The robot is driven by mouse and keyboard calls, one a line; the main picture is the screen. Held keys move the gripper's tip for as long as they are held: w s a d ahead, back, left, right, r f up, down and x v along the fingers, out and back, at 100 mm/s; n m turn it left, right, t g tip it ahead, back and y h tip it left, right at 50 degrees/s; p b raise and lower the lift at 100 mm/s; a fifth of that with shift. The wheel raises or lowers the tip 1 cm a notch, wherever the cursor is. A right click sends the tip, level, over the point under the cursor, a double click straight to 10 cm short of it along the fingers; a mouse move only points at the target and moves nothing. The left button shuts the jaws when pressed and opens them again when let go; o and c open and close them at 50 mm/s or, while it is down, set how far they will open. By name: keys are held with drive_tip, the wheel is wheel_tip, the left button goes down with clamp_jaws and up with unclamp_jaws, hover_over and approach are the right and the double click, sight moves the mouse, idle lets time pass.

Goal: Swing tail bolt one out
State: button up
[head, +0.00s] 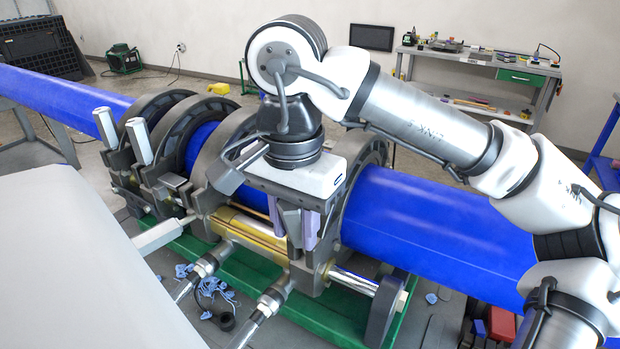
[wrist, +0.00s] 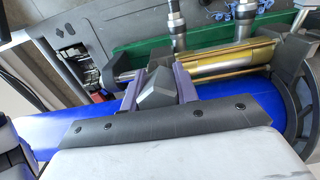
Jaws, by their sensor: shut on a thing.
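My gripper (head: 294,228) is at the front of the right-hand clamp on the pipe cart, pointing down. Its two purple fingers stand on either side of a dark grey angular block, which looks like the head of a tail bolt (wrist: 157,90). In the wrist view, my gripper (wrist: 159,82) is shut on this block in front of the blue pipe (wrist: 75,133). The block's lower end and its pivot are hidden. I cannot tell from a label which bolt is number one. The right-hand clamp (head: 366,165) curves over the pipe, partly behind my gripper.
Two pale square handles (head: 106,127) stand up at the left clamps, and another (head: 158,235) sticks out forward. A grey lever-like part (head: 238,172) is tilted just left of my gripper. Brass and chrome rods (head: 250,232) run below. A grey panel (head: 80,265) fills the lower left.

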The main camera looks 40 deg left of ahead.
drive_tip(key=shift+s+f, duration=0.1)
drive_tip(key=shift+s, duration=0.15)
drive_tip(key=shift+s+d+f+b, duration=0.15)
drive_tip(key=shift+s+f+b, duration=0.1)
drive_tip(key=shift+s, duration=0.25)
drive_tip(key=shift+s+d+f+b, duration=0.15)
drive_tip(key=shift+s+f, duration=0.1)
drive_tip(key=shift+s, duration=0.2)
drive_tip(key=shift+s+d+f+b, duration=0.2)
drive_tip(key=shift+s+f+b, duration=0.4)
drive_tip(key=shift+s, duration=0.2)
drive_tip(key=shift+f, duration=0.1)
drive_tip(key=shift+s+d+f+b, duration=0.15)
drive_tip(key=shift+s+f+b, duration=0.55)
drive_tip(key=shift+f, duration=0.1)
